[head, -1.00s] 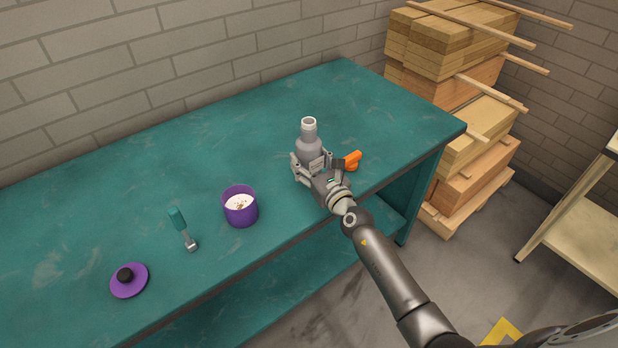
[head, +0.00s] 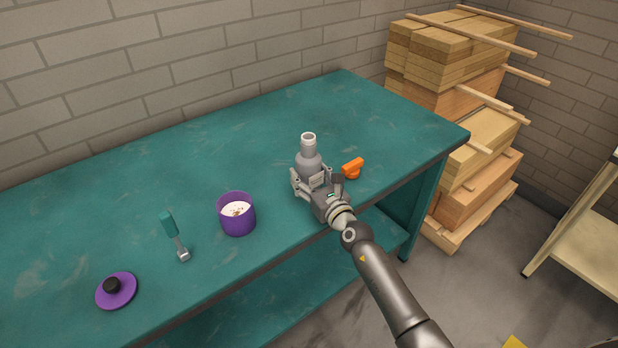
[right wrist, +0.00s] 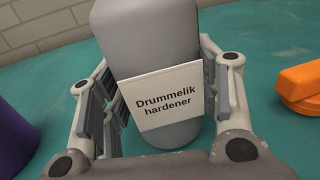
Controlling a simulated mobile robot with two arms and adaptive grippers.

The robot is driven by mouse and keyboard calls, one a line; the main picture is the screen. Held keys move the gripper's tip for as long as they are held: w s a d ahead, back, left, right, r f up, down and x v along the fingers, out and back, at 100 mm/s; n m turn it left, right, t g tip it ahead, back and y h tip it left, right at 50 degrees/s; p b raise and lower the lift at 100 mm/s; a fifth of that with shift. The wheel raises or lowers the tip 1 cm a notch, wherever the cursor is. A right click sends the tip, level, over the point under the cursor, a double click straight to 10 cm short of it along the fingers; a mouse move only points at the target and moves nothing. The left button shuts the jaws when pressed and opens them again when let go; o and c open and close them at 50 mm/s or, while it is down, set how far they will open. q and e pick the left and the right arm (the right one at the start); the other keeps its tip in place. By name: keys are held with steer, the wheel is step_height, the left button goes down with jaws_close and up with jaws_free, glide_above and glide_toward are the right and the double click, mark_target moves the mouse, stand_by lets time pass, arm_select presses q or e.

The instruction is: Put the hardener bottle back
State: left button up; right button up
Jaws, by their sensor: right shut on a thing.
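The hardener bottle (head: 308,162) is grey with a pale open neck and stands upright at the table's front part. In the right wrist view the bottle (right wrist: 150,40) carries a white label reading "Drummelik hardener". My right gripper (head: 312,182) is shut on the bottle's body, with fingers on both sides of it. In the right wrist view the gripper (right wrist: 158,100) has a finger on each side of the label. The bottle's base is close to the tabletop; whether it touches is hard to tell. An orange cap-like piece (head: 352,168) lies just right of the bottle. My left gripper is not in view.
The teal table (head: 200,160) has free room behind the bottle. A purple pot (head: 237,215) with white contents stands to the left. A teal-handled tool (head: 174,234) and a purple lid (head: 117,290) lie further left. Stacked timber (head: 455,100) stands beyond the table's right end.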

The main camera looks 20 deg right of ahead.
steer(key=shift+f, duration=0.15)
steer(key=o, duration=1.1)
steer(key=shift+s, duration=0.1)
steer(key=s, duration=0.3)
steer(key=s+d, duration=0.1)
steer(key=s, duration=0.3)
steer(key=s+d, duration=0.1)
steer(key=s, duration=0.3)
steer(key=shift+s+p, duration=0.2)
steer(key=shift+p, duration=0.1)
steer(key=shift+s+d+r, duration=0.1)
steer(key=shift+s+r, duration=0.05)
steer(key=shift+r, duration=0.05)
